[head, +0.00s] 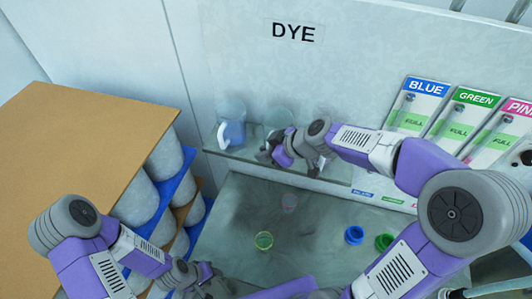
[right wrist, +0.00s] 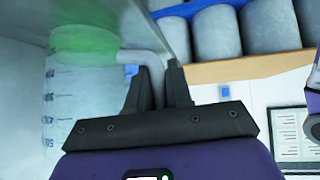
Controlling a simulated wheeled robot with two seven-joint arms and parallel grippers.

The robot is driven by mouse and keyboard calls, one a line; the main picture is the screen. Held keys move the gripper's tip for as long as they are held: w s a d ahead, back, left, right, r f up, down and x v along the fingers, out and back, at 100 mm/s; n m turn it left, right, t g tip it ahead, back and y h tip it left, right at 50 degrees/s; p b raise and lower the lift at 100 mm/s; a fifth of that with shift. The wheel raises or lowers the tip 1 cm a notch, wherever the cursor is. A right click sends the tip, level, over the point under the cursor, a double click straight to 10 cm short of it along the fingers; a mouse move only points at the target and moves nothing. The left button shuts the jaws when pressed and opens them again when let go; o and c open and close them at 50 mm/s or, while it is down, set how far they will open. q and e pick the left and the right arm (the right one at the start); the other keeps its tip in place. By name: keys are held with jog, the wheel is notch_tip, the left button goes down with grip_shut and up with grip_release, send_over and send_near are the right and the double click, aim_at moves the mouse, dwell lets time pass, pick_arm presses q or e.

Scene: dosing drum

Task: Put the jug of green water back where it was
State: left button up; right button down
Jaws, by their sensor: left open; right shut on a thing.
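A clear jug (right wrist: 85,100) with measuring marks and green at one end fills the left of the right wrist view. My right gripper (right wrist: 158,85) is shut on its pale handle (right wrist: 148,62). In the head view my right gripper (head: 277,155) is at the shelf under the DYE sign, in front of a pale clear jug (head: 277,118), which looks like the held one. I cannot tell whether its base rests on the shelf. A jug of blue water (head: 232,128) with a white handle stands to its left. My left gripper (head: 207,280) is open, low in the head view.
The shelf (head: 245,157) runs along the wall. Below, the grey worktop (head: 320,225) holds a yellow-green ring (head: 264,240), a blue cap (head: 354,235) and a green cap (head: 385,242). BLUE, GREEN and PINK cards (head: 465,112) stand at right. A rack with grey drums (head: 165,155) is left.

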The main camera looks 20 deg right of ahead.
jog(key=shift+w+f, duration=0.1)
jog(key=shift+f, duration=0.05)
jog(key=shift+f, duration=0.1)
jog(key=c, duration=1)
grip_release()
jog(key=shift+c, duration=0.2)
jog(key=shift+d+r, duration=0.15)
jog(key=shift+r, duration=0.2)
jog(key=v, duration=1.1)
jog(key=shift+s+d, duration=0.15)
jog(key=shift+s, duration=0.2)
